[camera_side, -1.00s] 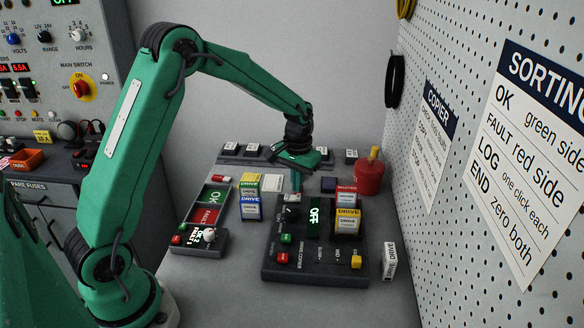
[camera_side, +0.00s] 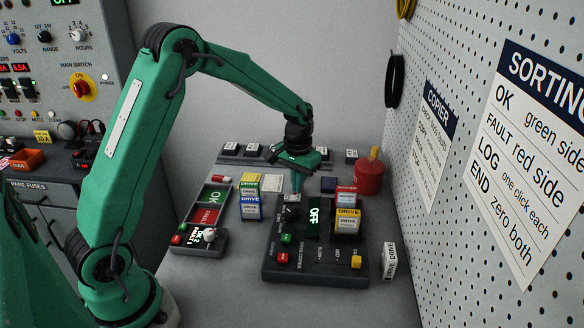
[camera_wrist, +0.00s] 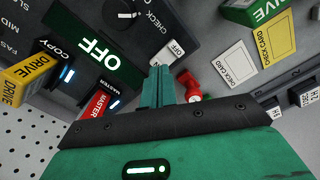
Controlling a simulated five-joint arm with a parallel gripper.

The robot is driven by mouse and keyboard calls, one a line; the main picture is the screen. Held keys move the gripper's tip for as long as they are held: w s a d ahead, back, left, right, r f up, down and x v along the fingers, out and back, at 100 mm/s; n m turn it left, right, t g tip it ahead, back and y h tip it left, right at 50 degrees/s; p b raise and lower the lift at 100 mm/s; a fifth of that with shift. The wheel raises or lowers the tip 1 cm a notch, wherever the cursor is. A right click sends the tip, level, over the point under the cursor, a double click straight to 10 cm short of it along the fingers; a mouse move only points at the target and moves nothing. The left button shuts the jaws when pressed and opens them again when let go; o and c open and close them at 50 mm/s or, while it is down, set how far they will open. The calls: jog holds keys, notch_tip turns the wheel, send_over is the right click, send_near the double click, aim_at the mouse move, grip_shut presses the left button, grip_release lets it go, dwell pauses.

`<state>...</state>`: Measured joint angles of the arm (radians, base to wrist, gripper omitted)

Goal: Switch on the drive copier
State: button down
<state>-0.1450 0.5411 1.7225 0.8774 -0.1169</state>
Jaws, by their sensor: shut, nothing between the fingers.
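The drive copier (camera_side: 318,268) is a dark box on the bench. Its display (camera_side: 314,216) reads OFF, and the same display shows large in the wrist view (camera_wrist: 92,45). A white rocker switch (camera_wrist: 174,50) marked OFF, with ON lettering beside it, sits at the copier's far edge. My gripper (camera_wrist: 157,70) is shut and empty, pointing down with its tips right by the ON end of this switch. I cannot tell whether they touch it. In the side view my gripper (camera_side: 296,190) hides the switch. A red master drive (camera_side: 346,195) and a yellow drive (camera_side: 347,221) stand in the copier's slots.
A black CHECK knob (camera_wrist: 120,12) is near the switch. A sorting panel (camera_side: 187,239) and stacked drives (camera_side: 250,207) stand left of the copier. A red canister (camera_side: 369,178) is behind right, and a pegboard wall (camera_side: 440,190) bounds the right.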

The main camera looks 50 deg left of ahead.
aim_at(297, 197)
jog(key=shift+f, duration=0.85)
dwell(0.7)
jog(key=shift+r, duration=3.55)
jog(key=s+d+r+m+t, duration=0.1)
jog(key=s+d+r+t, duration=0.25)
jog(key=s+r, duration=0.75)
jog(key=s+d+r+m+t, duration=0.1)
jog(key=s+d+m+t, duration=0.1)
jog(key=s, duration=1.2)
jog(key=shift+d+r, duration=0.2)
jog(key=shift+d, duration=0.5)
